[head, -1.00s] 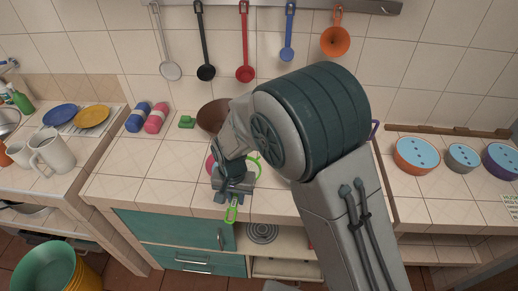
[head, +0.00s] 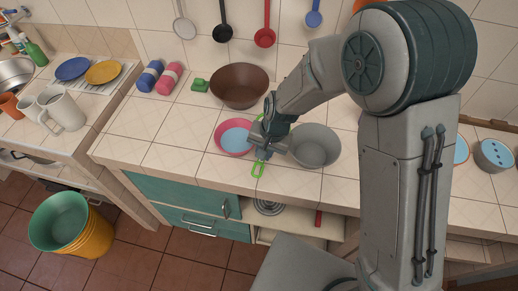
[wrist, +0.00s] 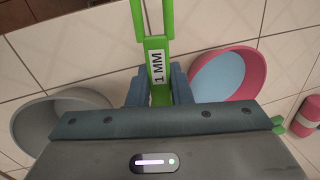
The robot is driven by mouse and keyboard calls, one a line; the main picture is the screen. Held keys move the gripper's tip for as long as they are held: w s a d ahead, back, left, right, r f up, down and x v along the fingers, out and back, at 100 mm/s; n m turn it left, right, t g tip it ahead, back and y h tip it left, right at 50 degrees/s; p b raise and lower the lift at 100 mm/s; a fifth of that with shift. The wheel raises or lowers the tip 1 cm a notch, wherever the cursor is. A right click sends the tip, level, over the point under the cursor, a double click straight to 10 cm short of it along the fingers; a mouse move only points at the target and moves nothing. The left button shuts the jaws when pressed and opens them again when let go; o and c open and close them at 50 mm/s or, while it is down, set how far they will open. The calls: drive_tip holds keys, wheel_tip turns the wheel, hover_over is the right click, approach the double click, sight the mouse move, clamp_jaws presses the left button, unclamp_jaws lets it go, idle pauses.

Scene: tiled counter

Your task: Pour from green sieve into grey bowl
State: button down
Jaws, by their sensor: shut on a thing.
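My gripper (head: 268,148) is shut on the green sieve's handle, between the pink bowl and the grey bowl in the head view. The handle's free end (head: 258,170) sticks out toward the counter's front. In the wrist view, the green handle (wrist: 157,62), labelled "1 MM", runs up between my gripper's fingers (wrist: 158,88). The sieve's basket is mostly hidden or out of frame, so I cannot tell its contents or tilt. The grey bowl (head: 316,148) stands upright just right of my gripper; it shows at left in the wrist view (wrist: 40,125).
A pink bowl (head: 222,142) with a light-blue inside stands left of my gripper. A brown bowl (head: 240,88) stands behind. A green block (head: 200,85) and blue and pink rolls (head: 168,78) lie back left. Utensils hang on the wall. The counter's front left is clear.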

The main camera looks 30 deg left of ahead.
drive_tip(key=d+b, duration=0.1)
drive_tip(key=d+r+y+b, duration=0.1)
drive_tip(key=d+b, duration=0.1)
drive_tip(key=w+d+r+y+b, duration=0.1)
drive_tip(key=d+b, duration=0.1)
drive_tip(key=shift+d, duration=0.1)
drive_tip(key=shift+r+g+y+b, duration=0.15)
drive_tip(key=shift+g+y+b, duration=0.15)
drive_tip(key=shift+y+b, duration=0.35)
drive_tip(key=shift+d+y+b, duration=0.1)
drive_tip(key=shift+y+b, duration=0.15)
drive_tip(key=shift+b, duration=1)
drive_tip(key=shift+r, duration=0.1)
drive_tip(key=shift+b, duration=0.3)
